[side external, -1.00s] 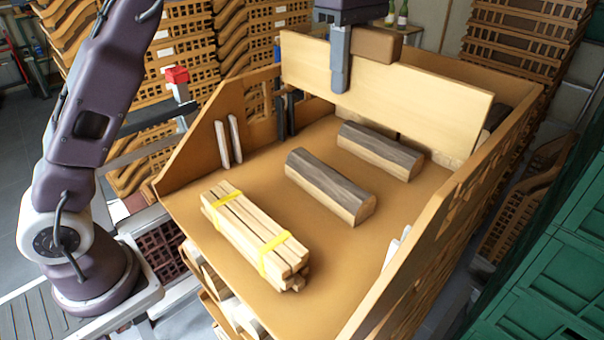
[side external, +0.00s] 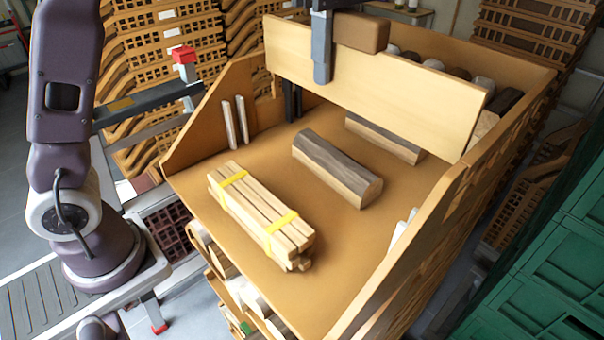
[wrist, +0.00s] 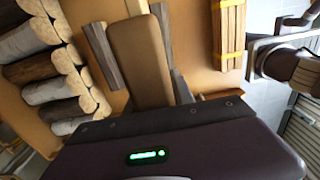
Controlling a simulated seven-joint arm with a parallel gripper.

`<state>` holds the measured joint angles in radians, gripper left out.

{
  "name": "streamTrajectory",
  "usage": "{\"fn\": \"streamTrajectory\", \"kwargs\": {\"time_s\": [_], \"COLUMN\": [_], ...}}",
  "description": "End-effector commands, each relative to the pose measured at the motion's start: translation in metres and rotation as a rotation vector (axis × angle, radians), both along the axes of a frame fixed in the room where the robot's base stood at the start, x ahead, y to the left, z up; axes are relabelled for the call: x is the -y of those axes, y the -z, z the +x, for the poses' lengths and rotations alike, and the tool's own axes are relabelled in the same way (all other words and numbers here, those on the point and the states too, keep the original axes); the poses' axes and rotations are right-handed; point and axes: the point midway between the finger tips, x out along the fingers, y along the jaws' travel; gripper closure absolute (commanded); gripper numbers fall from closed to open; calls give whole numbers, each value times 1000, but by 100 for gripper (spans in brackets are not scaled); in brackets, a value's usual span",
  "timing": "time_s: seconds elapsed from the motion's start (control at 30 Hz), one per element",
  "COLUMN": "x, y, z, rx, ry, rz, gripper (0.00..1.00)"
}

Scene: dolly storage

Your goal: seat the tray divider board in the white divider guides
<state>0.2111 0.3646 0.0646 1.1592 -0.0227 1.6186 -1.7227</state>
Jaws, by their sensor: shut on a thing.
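The divider board (side external: 375,75) is a long pale wooden panel, held upright across the wooden tray (side external: 275,245). It appears to hang above the tray floor, short of the white guides. My gripper (side external: 322,65) is shut on its upper edge, beside a brown block (side external: 361,32); the block also fills the middle of the wrist view (wrist: 138,62). One pair of white divider guides (side external: 235,121) stands on the left wall. Another white pair (side external: 403,224) shows at the right wall. The board's far face is hidden, and its grip is unclear in the wrist view.
A dark-barked half log (side external: 337,170) lies in front of the board; another (side external: 385,140) is partly behind it. A yellow-strapped stick bundle (side external: 260,215) lies near the front. Dark guides (side external: 290,100) stand by the board's left end. Round logs (wrist: 45,70) fill the back.

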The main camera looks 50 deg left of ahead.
Motion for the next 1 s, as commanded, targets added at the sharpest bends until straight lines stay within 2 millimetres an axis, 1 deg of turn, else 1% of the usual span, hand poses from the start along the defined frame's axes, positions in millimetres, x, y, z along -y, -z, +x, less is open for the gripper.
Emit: {"fn": "streamTrajectory", "kwargs": {"time_s": [1.0], "x": [1], "y": [-1], "z": [-79], "rx": [1], "ry": [1], "rz": [-1], "gripper": [100]}}
